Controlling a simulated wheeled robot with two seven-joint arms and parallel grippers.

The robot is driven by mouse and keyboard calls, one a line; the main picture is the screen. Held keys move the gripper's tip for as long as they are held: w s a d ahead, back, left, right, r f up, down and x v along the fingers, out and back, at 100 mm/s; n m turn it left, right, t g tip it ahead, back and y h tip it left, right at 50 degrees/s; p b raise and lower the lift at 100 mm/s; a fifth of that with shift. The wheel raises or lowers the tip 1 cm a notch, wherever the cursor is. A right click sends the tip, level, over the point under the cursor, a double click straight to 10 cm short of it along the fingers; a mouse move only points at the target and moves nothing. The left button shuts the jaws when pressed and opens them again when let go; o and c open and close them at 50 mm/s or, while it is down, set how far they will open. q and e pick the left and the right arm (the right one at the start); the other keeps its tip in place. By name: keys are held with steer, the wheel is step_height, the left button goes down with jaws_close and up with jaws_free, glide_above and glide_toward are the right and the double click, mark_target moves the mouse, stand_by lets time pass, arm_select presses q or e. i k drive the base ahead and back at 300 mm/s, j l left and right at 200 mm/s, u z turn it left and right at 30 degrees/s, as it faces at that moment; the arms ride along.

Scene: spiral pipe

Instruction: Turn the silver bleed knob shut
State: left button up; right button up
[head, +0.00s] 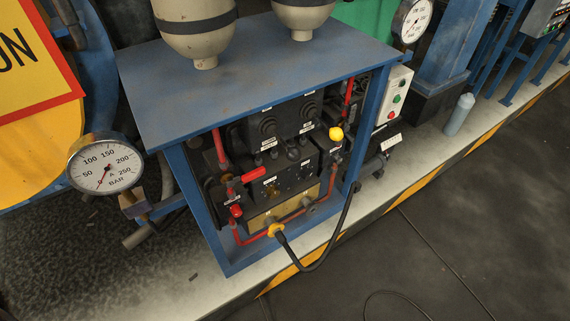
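A blue-framed hydraulic unit (222,252) stands in the middle of the head view, with dark valve blocks (285,185) inside its open front. A brass-coloured block (291,209) sits low in the frame. A small greyish round part (309,205) on this block may be the silver bleed knob, but it is too small to be sure. Whether it is open or shut cannot be told. Neither of my grippers shows in the view.
A red lever (254,174) and a yellow knob (336,134) stick out at the front. A black hose (322,258) loops from a yellow fitting (276,229). A gauge (106,164) stands at left, a grey bottle (460,115) at right. The floor in front is mostly clear.

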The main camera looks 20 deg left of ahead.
mark_target(336, 158)
steer(key=i+l, duration=0.2)
steer(key=i, duration=0.2)
steer(key=i+l, duration=0.15)
steer(key=i, duration=0.3)
steer(key=i+l, duration=0.2)
steer(key=i, duration=0.2)
